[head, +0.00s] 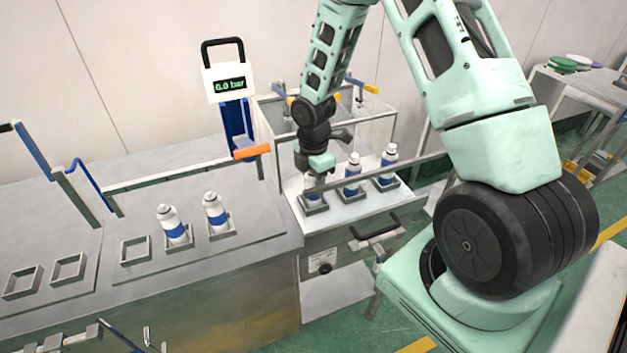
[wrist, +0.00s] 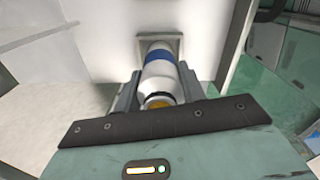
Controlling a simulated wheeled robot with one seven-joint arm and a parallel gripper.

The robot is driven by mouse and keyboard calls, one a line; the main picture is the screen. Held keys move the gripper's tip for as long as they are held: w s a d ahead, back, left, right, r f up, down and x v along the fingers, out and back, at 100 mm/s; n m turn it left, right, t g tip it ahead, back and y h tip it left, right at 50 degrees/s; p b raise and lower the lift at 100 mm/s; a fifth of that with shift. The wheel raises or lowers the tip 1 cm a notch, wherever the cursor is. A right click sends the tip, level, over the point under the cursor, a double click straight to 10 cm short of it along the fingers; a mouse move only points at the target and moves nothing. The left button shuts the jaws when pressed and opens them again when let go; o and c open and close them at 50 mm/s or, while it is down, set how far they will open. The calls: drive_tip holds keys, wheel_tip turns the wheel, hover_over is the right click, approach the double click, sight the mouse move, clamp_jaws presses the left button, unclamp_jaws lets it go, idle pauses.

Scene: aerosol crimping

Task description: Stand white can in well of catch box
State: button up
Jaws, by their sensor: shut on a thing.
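My gripper (head: 316,172) is shut on a white can (wrist: 160,72) with a blue band, seen between the fingers in the wrist view. The can stands roughly upright, with its base at a square well (wrist: 173,40). I cannot tell whether its base rests on the well's floor or is slightly above it. In the head view the same can (head: 313,186) is mostly hidden by my gripper, over the leftmost well (head: 314,210) of the catch box (head: 345,214). Two similar cans (head: 352,176) (head: 388,164) stand in the wells to its right.
Two more white-and-blue cans (head: 173,226) (head: 216,212) stand in square holders on the left bench, beside an empty holder (head: 135,249). A gauge (head: 229,84) reads 0.0 bar. A clear guard (head: 377,132) stands behind the cans, and a rail (head: 400,169) crosses near them.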

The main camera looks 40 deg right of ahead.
drive_tip(key=o, duration=1.1)
drive_tip(key=shift+o, duration=0.2)
wheel_tip(320, 180, up, 12)
drive_tip(key=shift+r+b, duration=0.1)
drive_tip(key=shift+b, duration=0.65)
drive_tip(key=s+a+r+m+t, duration=0.1)
drive_tip(key=s+a+r+m, duration=0.15)
drive_tip(key=s+m, duration=0.5)
drive_tip(key=s+a+r+m+t, duration=0.2)
drive_tip(key=s+a+m, duration=0.2)
drive_tip(key=m, duration=0.6)
drive_tip(key=s+a+n+g, duration=0.1)
drive_tip(key=s+a+n, duration=0.3)
drive_tip(key=a, duration=0.5)
drive_tip(key=s+a+n+g+b, duration=0.1)
drive_tip(key=s+a+n, duration=0.3)
drive_tip(key=s+a, duration=0.4)
drive_tip(key=shift+s+a+r+g+y+b, duration=0.3)
drive_tip(key=shift+s+a+r+g, duration=0.1)
drive_tip(key=shift+a+g, duration=0.15)
